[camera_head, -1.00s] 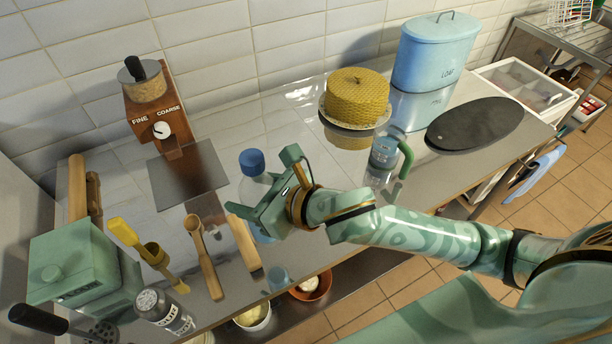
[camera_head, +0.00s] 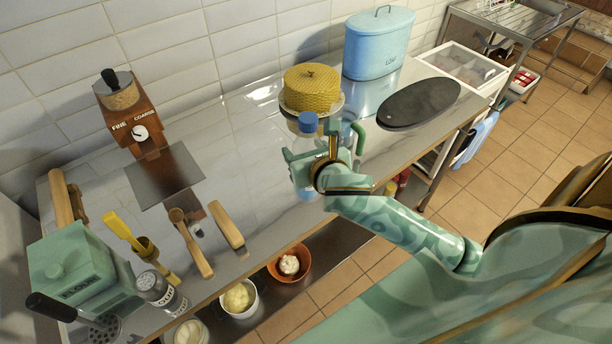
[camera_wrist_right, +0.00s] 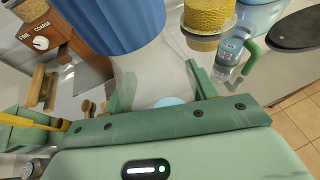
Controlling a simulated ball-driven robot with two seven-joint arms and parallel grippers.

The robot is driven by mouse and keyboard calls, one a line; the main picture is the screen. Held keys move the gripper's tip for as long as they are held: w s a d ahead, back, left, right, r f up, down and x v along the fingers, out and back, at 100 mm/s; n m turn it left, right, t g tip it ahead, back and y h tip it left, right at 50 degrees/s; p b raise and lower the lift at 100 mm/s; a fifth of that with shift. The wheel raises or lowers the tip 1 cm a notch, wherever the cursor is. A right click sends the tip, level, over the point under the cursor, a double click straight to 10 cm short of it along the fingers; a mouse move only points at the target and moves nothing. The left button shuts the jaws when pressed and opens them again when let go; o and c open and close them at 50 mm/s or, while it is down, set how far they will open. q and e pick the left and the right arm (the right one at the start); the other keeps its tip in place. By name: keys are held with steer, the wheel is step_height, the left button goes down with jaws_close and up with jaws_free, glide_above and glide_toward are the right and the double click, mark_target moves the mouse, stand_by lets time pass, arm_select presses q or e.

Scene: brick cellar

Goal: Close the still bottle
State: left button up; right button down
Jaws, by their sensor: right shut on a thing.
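The still bottle (camera_head: 303,143) is clear with a blue cap (camera_head: 307,123) on top. It is upright in the head view, in front of the yellow cake. My right gripper (camera_head: 303,168) is shut on its body, which the fingers partly hide. In the right wrist view the ribbed blue cap (camera_wrist_right: 110,22) fills the upper left, above the clear bottle body (camera_wrist_right: 152,75) between my fingers (camera_wrist_right: 155,100). I cannot tell how tightly the cap sits, or whether the bottle base touches the counter. My left gripper is in neither view.
A clear jug with a green handle (camera_head: 358,138) stands close behind my right gripper. The yellow cake (camera_head: 312,88), blue loaf tin (camera_head: 377,45) and dark oval board (camera_head: 418,102) are beyond. Wooden tools and a green flour box (camera_head: 72,262) are left.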

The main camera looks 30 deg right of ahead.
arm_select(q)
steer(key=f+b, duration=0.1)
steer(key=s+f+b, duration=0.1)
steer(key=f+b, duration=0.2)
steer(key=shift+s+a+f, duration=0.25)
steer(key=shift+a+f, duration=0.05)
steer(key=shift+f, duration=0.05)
arm_select(e)
steer(key=w+d+f, duration=0.6)
steer(key=w+f, duration=0.3)
steer(key=w, duration=0.2)
steer(key=shift+w+d, duration=0.15)
steer(key=shift+d, duration=0.25)
steer(key=shift+f, duration=0.1)
arm_select(q)
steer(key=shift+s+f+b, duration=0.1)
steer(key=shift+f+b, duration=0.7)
steer(key=shift+b, duration=0.25)
arm_select(e)
steer(key=f, duration=0.3)
steer(key=shift+w+d+f, duration=0.1)
steer(key=shift+w+f, duration=0.1)
steer(key=shift+f, duration=0.1)
steer(key=shift+f, duration=0.1)
